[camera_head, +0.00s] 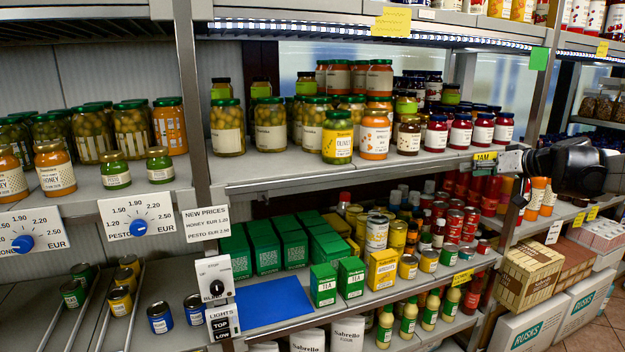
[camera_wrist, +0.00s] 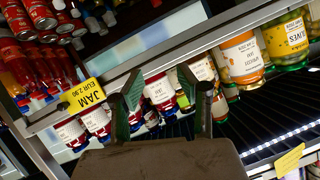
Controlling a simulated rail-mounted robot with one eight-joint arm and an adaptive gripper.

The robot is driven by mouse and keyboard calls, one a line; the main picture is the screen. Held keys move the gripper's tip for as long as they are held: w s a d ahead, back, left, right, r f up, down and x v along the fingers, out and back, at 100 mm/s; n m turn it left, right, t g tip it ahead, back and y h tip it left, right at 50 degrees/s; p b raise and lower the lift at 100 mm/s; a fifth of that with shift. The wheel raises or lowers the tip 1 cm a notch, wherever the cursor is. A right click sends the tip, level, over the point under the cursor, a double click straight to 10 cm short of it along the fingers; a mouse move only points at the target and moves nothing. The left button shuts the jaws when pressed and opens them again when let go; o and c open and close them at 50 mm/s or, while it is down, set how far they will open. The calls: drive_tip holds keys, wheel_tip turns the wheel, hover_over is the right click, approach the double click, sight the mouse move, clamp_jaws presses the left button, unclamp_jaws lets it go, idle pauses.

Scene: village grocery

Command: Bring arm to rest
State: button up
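My arm reaches in from the right in the head view. My gripper (camera_head: 502,172) is in front of the shelf post, near the yellow JAM tag (camera_head: 484,155). In the wrist view my gripper (camera_wrist: 160,108) has its two dark fingers spread apart, with nothing held between them. Red-and-white jam jars (camera_wrist: 160,90) show behind and between the fingers. These jars also stand on the middle shelf in the head view (camera_head: 460,132), to the left of my gripper. The gap between fingers and jars is hard to judge.
The middle shelf (camera_head: 290,175) holds olive, apricot and jam jars close to its front edge. A blue mat (camera_head: 270,303) lies empty on the lower shelf beside green tea boxes (camera_head: 323,285). Cardboard boxes (camera_head: 530,275) are stacked at lower right. The shelf post (camera_head: 535,100) is close to my arm.

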drive_tip(key=s+a+f+g+h, duration=0.1)
drive_tip(key=s+a+f+g, duration=0.1)
drive_tip(key=s+a, duration=0.8)
drive_tip(key=s+a+f+g+h, duration=0.1)
drive_tip(key=s+a+f+g, duration=0.1)
drive_tip(key=s+a, duration=0.75)
drive_tip(key=s+a+f+m+h, duration=0.1)
drive_tip(key=s+f, duration=0.5)
drive_tip(key=s, duration=0.6)
drive_tip(key=s+a+f+h, duration=0.3)
drive_tip(key=s+f, duration=0.3)
drive_tip(key=s, duration=0.6)
drive_tip(key=shift+a+f+m+g, duration=0.15)
drive_tip(key=shift+f+m+g, duration=0.05)
drive_tip(key=shift+m+g, duration=0.2)
